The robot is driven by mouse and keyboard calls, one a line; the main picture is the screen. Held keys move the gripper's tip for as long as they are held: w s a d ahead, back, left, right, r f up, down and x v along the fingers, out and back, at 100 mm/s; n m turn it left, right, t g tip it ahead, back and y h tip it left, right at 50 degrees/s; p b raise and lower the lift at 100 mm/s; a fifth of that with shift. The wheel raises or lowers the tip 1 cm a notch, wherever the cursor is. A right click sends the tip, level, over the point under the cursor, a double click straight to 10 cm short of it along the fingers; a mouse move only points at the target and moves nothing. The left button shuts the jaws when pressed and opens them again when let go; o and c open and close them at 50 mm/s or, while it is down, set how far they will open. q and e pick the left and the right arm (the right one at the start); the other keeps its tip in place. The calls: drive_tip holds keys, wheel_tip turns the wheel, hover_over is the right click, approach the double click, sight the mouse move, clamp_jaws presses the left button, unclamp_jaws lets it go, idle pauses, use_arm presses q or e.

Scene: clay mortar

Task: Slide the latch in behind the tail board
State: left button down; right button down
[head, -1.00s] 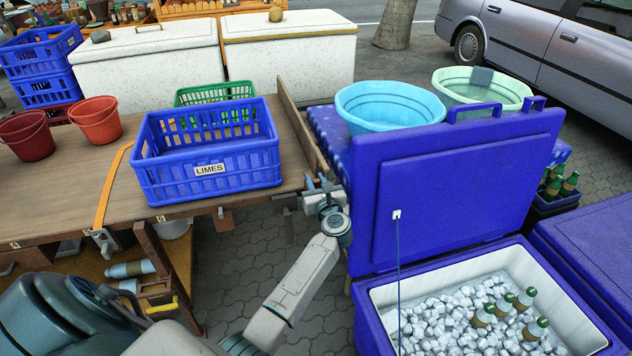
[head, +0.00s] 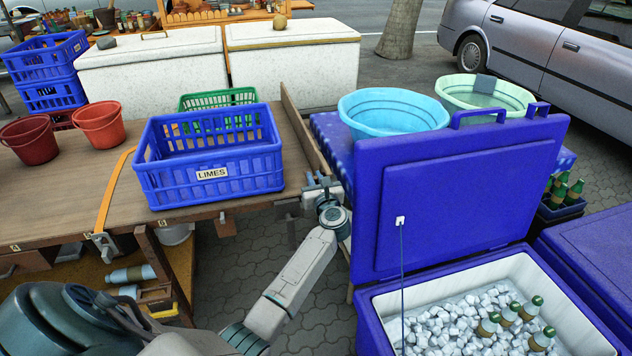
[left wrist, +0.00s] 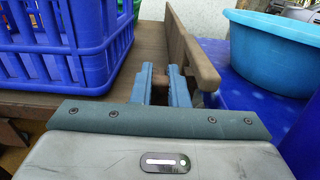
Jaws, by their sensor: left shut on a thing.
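The tail board (head: 305,130) is a brown plank standing upright along the right end of the wooden table; it also shows in the left wrist view (left wrist: 191,48). My left gripper (head: 322,184) is at the table's near right corner, by the near end of the board. In the left wrist view its blue fingers (left wrist: 162,88) are shut on a small brown piece, the latch (left wrist: 160,84), just left of the board's near end. The latch is mostly hidden by the fingers, and I cannot tell whether it touches the board. My right gripper is not in view.
A blue crate marked LIMES (head: 212,165) stands on the table close left of the gripper. A blue cooler's raised lid (head: 455,195) and a light-blue tub (head: 393,112) are to the right. An orange strap (head: 115,190) crosses the table edge.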

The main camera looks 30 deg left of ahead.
use_arm(q)
drive_tip(key=shift+a+r, duration=0.1)
drive_tip(key=shift+r, duration=0.05)
